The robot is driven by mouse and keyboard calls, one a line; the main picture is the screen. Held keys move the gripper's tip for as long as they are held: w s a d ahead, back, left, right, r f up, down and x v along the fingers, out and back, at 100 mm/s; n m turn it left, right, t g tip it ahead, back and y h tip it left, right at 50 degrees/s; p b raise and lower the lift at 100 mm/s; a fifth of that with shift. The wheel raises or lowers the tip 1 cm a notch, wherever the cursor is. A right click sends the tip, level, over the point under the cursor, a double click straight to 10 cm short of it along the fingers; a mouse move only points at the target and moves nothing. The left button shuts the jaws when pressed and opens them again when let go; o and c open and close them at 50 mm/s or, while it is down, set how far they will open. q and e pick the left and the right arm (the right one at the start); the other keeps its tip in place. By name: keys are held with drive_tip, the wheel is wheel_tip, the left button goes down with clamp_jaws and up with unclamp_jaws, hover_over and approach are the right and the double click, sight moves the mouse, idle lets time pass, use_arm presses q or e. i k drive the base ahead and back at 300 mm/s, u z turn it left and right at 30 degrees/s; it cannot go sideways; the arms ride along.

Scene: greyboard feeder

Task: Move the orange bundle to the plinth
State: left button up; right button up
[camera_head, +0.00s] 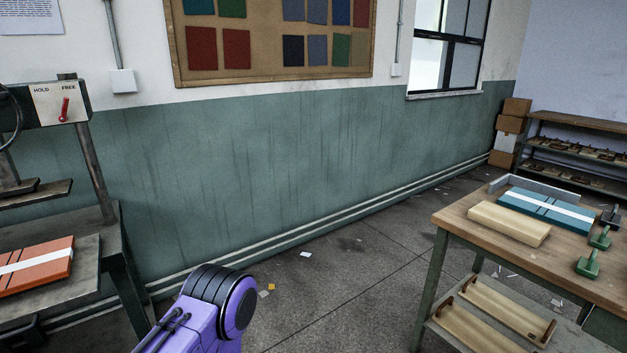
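The orange bundle (38,266), with a white band across it, lies flat on the grey metal bed of a press-like machine (70,297) at the far left. The picture's left edge cuts it off. A pale, low rectangular block (509,223), which may be the plinth, lies on a wooden-topped bench at the right. Its top is bare. Neither of my grippers is in view; only a purple and black part of my arm shows at the bottom.
A teal bundle (545,209) with a white band lies behind the pale block, beside green hand tools (588,263) on the wooden bench (560,260). The machine's red lever (64,109) sits between HOLD and FREE labels. Open floor (335,285) with paper scraps separates machine and bench.

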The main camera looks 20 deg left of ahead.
sight(507, 217)
drive_tip(key=u, duration=1)
drive_tip(key=i, duration=0.9)
drive_tip(key=u, duration=1.05)
